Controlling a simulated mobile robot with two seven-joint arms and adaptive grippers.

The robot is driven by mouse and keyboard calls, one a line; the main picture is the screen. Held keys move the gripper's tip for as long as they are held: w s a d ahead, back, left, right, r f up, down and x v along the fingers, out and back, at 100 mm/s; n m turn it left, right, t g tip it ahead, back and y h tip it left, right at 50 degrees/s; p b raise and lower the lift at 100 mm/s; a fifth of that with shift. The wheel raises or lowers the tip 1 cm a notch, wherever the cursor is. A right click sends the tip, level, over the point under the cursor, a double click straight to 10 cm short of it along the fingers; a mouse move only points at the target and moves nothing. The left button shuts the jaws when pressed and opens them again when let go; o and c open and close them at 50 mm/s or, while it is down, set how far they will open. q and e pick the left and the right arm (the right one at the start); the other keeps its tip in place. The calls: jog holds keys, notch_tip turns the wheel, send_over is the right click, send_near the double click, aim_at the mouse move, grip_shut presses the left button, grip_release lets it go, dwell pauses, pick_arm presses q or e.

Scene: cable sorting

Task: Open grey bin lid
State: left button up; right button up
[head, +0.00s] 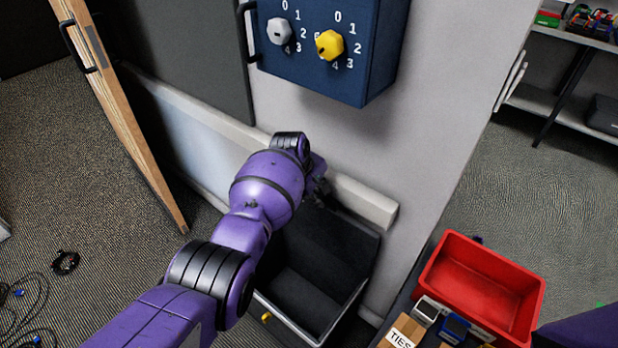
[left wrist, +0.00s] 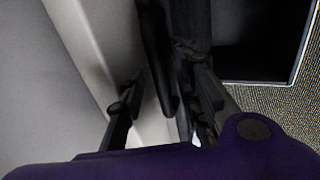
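The grey bin (head: 288,325) stands on the floor against the light wall, and its dark inside shows from above. Its dark lid (head: 345,240) appears raised at the back, leaning toward the wall. My left gripper (head: 320,184) is at the lid's upper edge, mostly hidden behind my purple wrist. In the left wrist view my left gripper (left wrist: 158,85) has its fingers spread. A dark upright piece, probably the lid's edge or handle, lies between them, with a gap to the left finger. Whether the right finger touches it cannot be told. My right gripper is out of view.
A blue box with grey and yellow knobs (head: 330,45) hangs on the wall above. A red tray (head: 480,290) and a box marked TIES (head: 402,336) lie right of the bin. A wooden-edged door (head: 125,120) stands left. Cables (head: 30,300) lie on the floor.

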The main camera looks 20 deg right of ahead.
pick_arm(q)
jog(key=v, duration=1)
jog(key=shift+s+a+r, duration=0.15)
jog(key=shift+a+r, duration=0.1)
jog(key=shift+r, duration=0.05)
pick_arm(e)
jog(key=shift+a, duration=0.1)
pick_arm(q)
jog(key=s+a+f+m+t+p, duration=0.2)
jog(key=s+a+f+t+p, duration=0.15)
jog(key=s+a+f, duration=1.45)
jog(key=s+a+r+m+y+p, duration=0.1)
jog(key=s+a+m, duration=0.1)
jog(key=s+a, duration=0.3)
jog(key=s+a+r+m+t+y+p, duration=0.1)
jog(key=s+a, duration=0.5)
jog(key=s, duration=0.7)
jog(key=s+a+r+m+t+y+p, duration=0.1)
jog(key=s+a+m+p, duration=0.1)
jog(key=s+a, duration=0.4)
jog(key=s, duration=0.3)
jog(key=shift+s+m+p, duration=0.25)
jog(key=shift+m+p, duration=0.05)
jog(key=shift+p, duration=0.1)
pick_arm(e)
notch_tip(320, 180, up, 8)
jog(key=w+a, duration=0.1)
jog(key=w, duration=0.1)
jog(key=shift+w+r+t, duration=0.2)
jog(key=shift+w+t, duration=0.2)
